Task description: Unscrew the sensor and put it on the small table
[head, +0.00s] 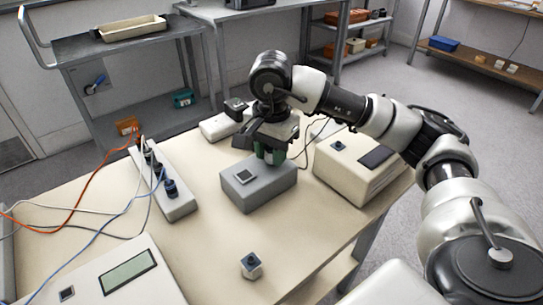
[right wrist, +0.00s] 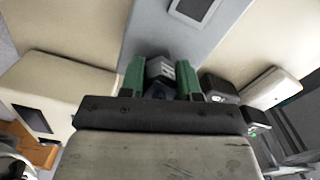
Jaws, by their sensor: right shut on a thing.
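My right gripper (head: 270,157) points down over the right part of a grey box (head: 248,194) on the cream-topped table. Its green fingers are shut on a small dark sensor, mostly hidden in the head view. In the right wrist view the sensor (right wrist: 160,76) shows between the two fingers (right wrist: 161,66), in front of the grey box (right wrist: 185,35). I cannot tell whether it is still seated in the box. Another small pale block with a dark blue top (head: 251,266) stands alone near the table's front. My left gripper is not in view.
A strip with several dark plugs and cables (head: 176,203) lies left of the box. A cream device (head: 348,180) stands right, another with a display (head: 110,280) front left. A grey cart (head: 120,45) holding a cream tray (head: 131,28) stands behind. The table's front middle is mostly clear.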

